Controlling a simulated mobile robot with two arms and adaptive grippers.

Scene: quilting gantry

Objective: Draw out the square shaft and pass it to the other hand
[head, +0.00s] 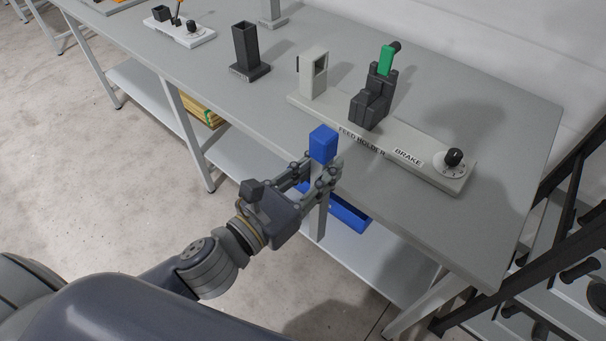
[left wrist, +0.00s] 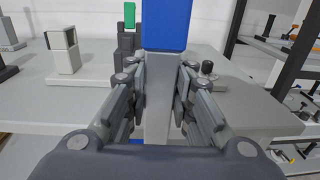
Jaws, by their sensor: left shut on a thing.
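The square shaft, grey with a blue square head (head: 323,143), is held upright by my left gripper (head: 317,176). It is in front of the table's front edge, clear of the fixtures. In the left wrist view the grey shaft (left wrist: 158,105) stands between both fingers, with the blue head (left wrist: 167,24) above them. The left fingers are shut on the grey part below the head. My right gripper is in neither view.
On the grey table (head: 440,235) stand a dark square open-topped holder (head: 247,47), a light grey block (head: 313,74) and a dark stepped block (head: 369,103) with a green handle (head: 386,59). A brake dial (head: 454,158) is at right. A blue bin (head: 349,215) is under the table.

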